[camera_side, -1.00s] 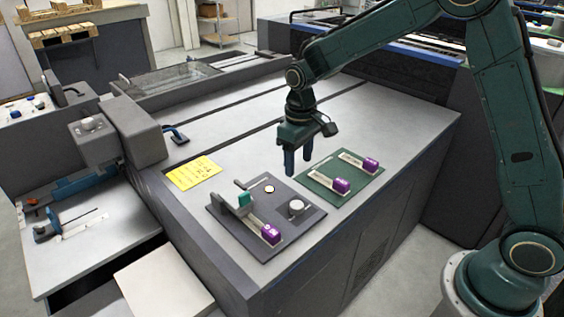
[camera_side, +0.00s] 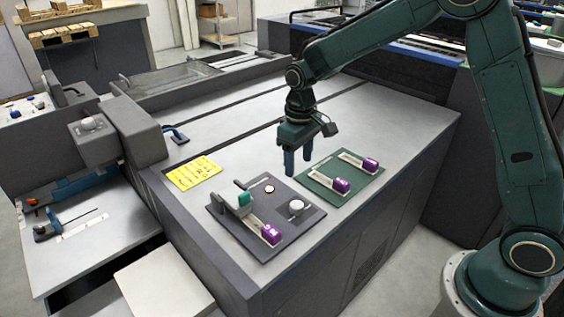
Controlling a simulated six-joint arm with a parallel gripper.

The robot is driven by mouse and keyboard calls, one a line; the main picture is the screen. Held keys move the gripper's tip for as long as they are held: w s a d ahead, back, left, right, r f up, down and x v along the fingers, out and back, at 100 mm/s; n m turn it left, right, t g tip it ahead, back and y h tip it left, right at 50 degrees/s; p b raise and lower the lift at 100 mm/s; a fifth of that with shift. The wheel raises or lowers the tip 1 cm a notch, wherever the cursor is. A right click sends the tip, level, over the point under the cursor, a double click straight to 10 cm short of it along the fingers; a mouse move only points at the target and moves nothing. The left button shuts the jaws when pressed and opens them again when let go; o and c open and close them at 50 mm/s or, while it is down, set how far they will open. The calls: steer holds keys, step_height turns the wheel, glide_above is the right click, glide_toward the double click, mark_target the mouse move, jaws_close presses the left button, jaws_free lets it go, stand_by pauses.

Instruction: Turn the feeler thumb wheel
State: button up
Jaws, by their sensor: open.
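A dark grey plate (camera_side: 283,240) lies on the machine top. It carries a round white knob (camera_side: 296,206), a small white button with a reddish rim (camera_side: 269,189), a grey bracket with a teal block (camera_side: 245,199), and a purple-ended ink unit (camera_side: 271,234) on a pale strip. I cannot tell for sure which part is the feeler thumb wheel; the white knob is the most wheel-like. My gripper (camera_side: 297,168) points down with its two blue fingers apart and empty. It hangs above the machine top, behind the white knob in the picture, touching nothing.
A green mat (camera_side: 325,196) to the right holds two more purple-ended units (camera_side: 342,185) (camera_side: 371,165). A yellow note (camera_side: 193,173) lies to the left. A grey housing with a knob (camera_side: 92,125) stands further left.

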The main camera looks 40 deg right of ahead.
mark_target(297, 204)
steer(key=shift+f, duration=0.15)
step_height(297, 204, down, 14)
steer(key=shift+r, duration=0.2)
stand_by(0.7)
steer(key=c, duration=1)
